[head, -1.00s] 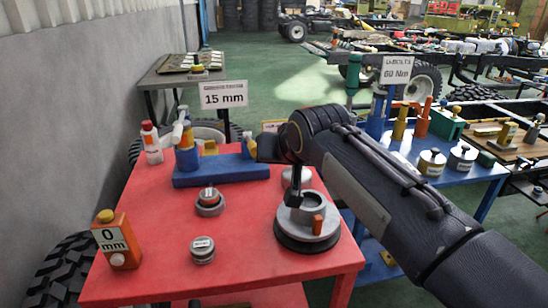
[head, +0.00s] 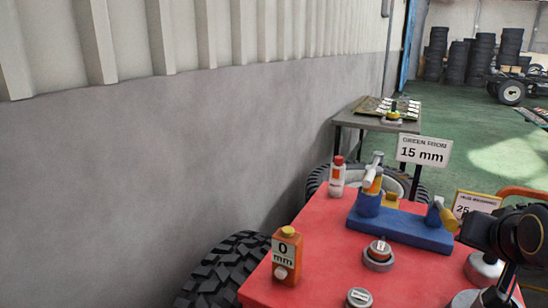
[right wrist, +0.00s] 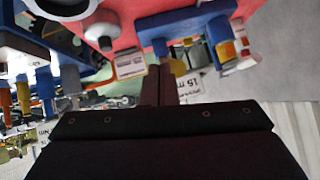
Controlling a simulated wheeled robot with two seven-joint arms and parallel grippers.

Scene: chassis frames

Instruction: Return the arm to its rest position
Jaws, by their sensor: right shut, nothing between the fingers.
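My right arm shows at the right edge of the head view, its dark wrist end (head: 482,230) over the red table, by the right end of a blue stand. In the right wrist view my right gripper (right wrist: 160,70) has its fingers together with nothing between them. Its tips appear in front of the blue stand and a small yellow part, and I see no clear contact. The rest of the right arm is cut off by the picture edge. My left gripper is in neither view.
The red table (head: 318,238) holds the blue stand (head: 400,229), an orange "0 mm" box (head: 286,256), a white red-capped bottle (head: 337,177) and round metal pieces (head: 379,256). A "15 mm" sign (head: 423,151) stands behind. A grey wall (head: 180,160) and tyre (head: 228,268) lie left.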

